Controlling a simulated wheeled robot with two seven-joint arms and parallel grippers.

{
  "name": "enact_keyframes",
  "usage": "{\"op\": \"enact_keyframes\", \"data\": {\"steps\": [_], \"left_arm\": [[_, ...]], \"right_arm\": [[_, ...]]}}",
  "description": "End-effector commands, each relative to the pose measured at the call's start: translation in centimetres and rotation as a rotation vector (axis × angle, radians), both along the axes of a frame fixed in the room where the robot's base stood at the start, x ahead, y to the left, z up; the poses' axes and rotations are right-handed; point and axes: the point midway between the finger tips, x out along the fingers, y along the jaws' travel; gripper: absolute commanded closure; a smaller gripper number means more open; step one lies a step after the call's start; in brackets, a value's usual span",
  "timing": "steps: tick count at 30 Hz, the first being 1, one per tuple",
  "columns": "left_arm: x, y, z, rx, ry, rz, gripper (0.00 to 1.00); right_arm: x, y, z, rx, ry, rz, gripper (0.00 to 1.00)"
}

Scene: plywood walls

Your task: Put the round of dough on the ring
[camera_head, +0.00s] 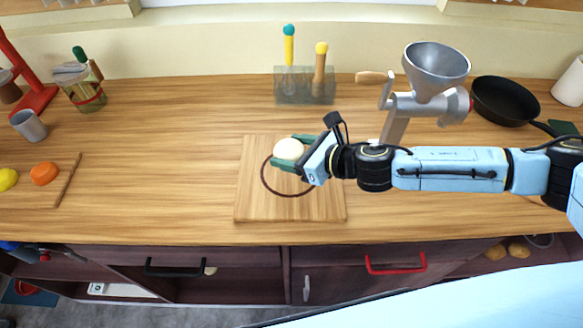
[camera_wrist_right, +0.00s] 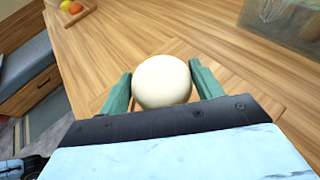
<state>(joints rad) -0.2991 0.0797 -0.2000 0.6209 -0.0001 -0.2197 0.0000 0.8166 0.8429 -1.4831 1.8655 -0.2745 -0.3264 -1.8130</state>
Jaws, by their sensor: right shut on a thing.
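The round of dough (camera_head: 288,149) is a pale ball above the wooden board. My right gripper (camera_head: 290,152) is shut on it, with a green finger on either side. In the right wrist view the dough (camera_wrist_right: 162,81) sits between the two green fingers of the gripper (camera_wrist_right: 164,88). The ring (camera_head: 282,194) is a thin dark brown circle on the board (camera_head: 322,207). The gripper and dough cover its upper part. In the head view the dough overlaps the ring's far edge; its exact height is hard to tell. My left gripper is not in view.
A metal grinder (camera_head: 412,105) and a black pan (camera_head: 502,101) stand at right. A holder with two tools (camera_head: 305,86) stands behind the board. Fruit on a tray (camera_head: 68,180), a grey cup (camera_head: 28,125) and a jar (camera_head: 80,88) are at left.

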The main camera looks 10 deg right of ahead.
Motion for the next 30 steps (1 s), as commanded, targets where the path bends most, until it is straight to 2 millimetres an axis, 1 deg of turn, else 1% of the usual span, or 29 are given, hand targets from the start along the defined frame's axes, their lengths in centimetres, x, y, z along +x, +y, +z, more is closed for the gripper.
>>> {"op": "enact_keyframes", "data": {"steps": [1, 7, 13, 15, 22, 26, 27, 30], "left_arm": [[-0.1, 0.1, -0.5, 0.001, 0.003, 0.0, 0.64], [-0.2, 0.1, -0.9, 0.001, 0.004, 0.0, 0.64], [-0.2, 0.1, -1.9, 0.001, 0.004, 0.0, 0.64], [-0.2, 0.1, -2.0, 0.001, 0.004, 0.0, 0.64], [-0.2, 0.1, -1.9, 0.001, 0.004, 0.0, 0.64], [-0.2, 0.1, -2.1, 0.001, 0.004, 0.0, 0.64], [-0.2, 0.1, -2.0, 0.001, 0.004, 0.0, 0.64], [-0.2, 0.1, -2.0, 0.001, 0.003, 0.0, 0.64]], "right_arm": [[0.0, 0.0, -1.0, 0.0, 0.0, -0.001, 0.6], [0.0, 0.0, -2.3, 0.0, -0.002, -0.001, 0.6], [0.0, 0.1, -5.2, 0.0, -0.001, -0.001, 0.6], [0.0, 0.0, -5.5, 0.001, -0.002, -0.002, 0.6], [0.0, 0.0, -5.4, -0.001, -0.003, -0.001, 0.6], [0.0, 0.0, -5.8, 0.0, -0.003, -0.001, 0.6], [0.0, 0.0, -5.7, 0.0, -0.003, -0.001, 0.3], [0.0, 0.0, -5.7, 0.0, -0.003, -0.001, 0.17]]}}
